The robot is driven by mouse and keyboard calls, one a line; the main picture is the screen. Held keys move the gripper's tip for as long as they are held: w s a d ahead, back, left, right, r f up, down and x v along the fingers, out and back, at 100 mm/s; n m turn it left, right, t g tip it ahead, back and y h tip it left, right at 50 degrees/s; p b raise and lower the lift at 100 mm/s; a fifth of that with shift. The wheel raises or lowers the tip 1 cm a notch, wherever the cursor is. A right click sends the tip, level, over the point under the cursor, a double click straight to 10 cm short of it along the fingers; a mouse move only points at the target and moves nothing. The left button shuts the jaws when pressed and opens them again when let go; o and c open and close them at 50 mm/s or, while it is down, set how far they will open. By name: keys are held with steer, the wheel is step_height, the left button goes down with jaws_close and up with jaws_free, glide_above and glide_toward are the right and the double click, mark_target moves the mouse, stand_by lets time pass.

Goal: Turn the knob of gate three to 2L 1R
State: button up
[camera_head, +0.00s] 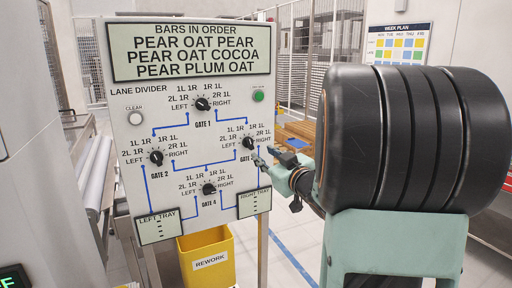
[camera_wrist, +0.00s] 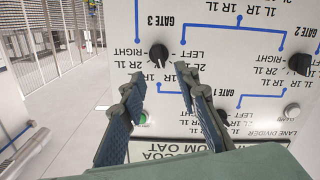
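The gate three knob (camera_head: 248,142) is a small black dial at the right of the white panel, with printed settings around it. In the wrist view, which shows the panel upside down, the knob (camera_wrist: 158,52) lies just beyond the fingertips. Its exact pointer setting is too small to read surely. My gripper (camera_head: 263,156) is in front of the panel, just below and right of this knob, and partly covers the gate 3 label. In the wrist view my gripper (camera_wrist: 157,78) is open and empty, its fingers apart on either side of the line to the knob, not visibly touching it.
Other black knobs are gate 1 (camera_head: 202,104), gate 2 (camera_head: 156,158) and gate 4 (camera_head: 209,189). A green button (camera_head: 258,96) and a white clear button (camera_head: 135,118) sit on the panel. A yellow rework bin (camera_head: 207,262) stands below. Floor right of the panel is open.

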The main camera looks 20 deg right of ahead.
mark_target(250, 142)
steer(key=shift+n+t+y, duration=0.3)
steer(key=w, duration=0.3)
steer(key=w+p, duration=0.1)
steer(key=w, duration=0.5)
steer(key=shift+w+r+p, duration=0.3)
steer(key=shift+p, duration=0.05)
jaws_close()
